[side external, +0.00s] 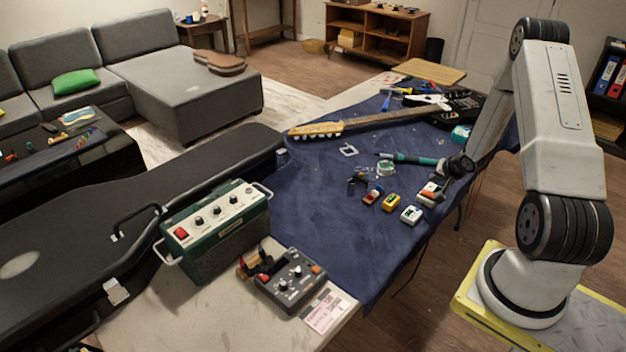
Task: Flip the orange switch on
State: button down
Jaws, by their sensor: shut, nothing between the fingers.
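The green amplifier box (215,235) stands at the table's near left, with a red-orange rocker switch (181,233) on the left of its pale top panel. The grey control box (290,282) sits to its right. It has a small orange part (316,269) at its right edge and a red part (264,278) at its left. Whether any switch is on cannot be told. My gripper (445,168) is small and dark, low over the right of the blue mat, far from both boxes. It looks shut and empty; its fingers are hard to make out.
On the blue mat (335,240) lie a teal-handled tool (415,159), several small coloured boxes and a guitar (385,121). A black guitar case (95,235) lies left of the amplifier. A pink-and-white card (327,310) lies by the control box. The mat's near middle is clear.

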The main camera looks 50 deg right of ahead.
aim_at(428, 191)
jog(key=shift+s+f, duration=0.15)
jog(key=shift+f, duration=0.7)
jog(key=shift+s+f, duration=0.1)
jog(key=shift+f, duration=0.75)
jog(key=shift+s+f, duration=0.1)
jog(key=shift+f, duration=0.65)
dwell(1.6)
jog(key=shift+r, duration=0.2)
jog(key=shift+r, duration=0.55)
dwell(0.4)
jog(key=shift+w+r, duration=0.25)
jog(key=shift+r, duration=1)
jog(key=shift+w+r, duration=0.2)
jog(key=shift+r, duration=1.05)
